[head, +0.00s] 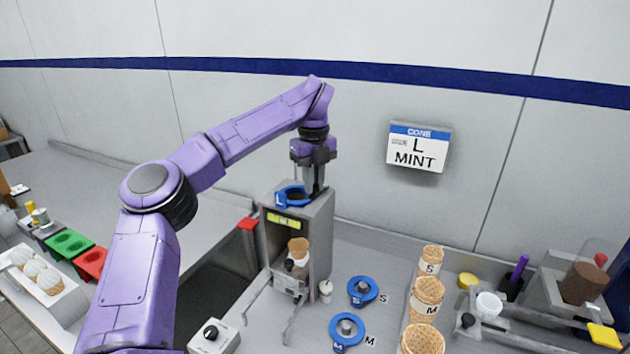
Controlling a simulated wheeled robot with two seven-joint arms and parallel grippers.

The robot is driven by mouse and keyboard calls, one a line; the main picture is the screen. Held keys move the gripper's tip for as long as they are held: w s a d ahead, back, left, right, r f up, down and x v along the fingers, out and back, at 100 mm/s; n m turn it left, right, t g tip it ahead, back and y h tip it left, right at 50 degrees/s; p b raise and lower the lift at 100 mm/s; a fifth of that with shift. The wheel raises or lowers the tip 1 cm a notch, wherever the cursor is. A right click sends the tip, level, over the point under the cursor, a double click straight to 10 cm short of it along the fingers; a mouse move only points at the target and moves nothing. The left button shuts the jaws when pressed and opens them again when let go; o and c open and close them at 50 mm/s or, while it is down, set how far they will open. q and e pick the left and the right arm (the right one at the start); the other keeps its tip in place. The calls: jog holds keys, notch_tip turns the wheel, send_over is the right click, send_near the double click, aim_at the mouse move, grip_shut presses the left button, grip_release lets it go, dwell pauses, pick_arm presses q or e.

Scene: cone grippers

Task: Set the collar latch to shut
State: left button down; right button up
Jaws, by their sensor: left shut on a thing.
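The grey cone machine (318,238) stands against the wall with a blue collar (283,200) seated on its top. The collar's tab points to the left. My left gripper (316,190) reaches straight down at the right side of the collar. Its fingers are shut on a small part there, which appears to be the collar latch; the fingers mostly hide it, so its position cannot be read. A cone (298,246) stands inside the machine's open front below a yellow-green label (284,221). My right gripper is not in view.
Two blue collars, S (363,291) and M (347,330), lie on the counter to the right. Stacked cones (427,297) stand beyond them. A wall sign (418,147) reads L MINT. A knob box (212,336) sits in front. Red (92,263) and green (70,244) holders are at left.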

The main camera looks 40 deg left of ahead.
pick_arm(q)
jog(key=c, duration=1.1)
grip_release()
jog(key=shift+a, duration=0.15)
notch_tip(320, 180, up, 10)
jog(key=p, duration=0.1)
jog(key=shift+r, duration=0.25)
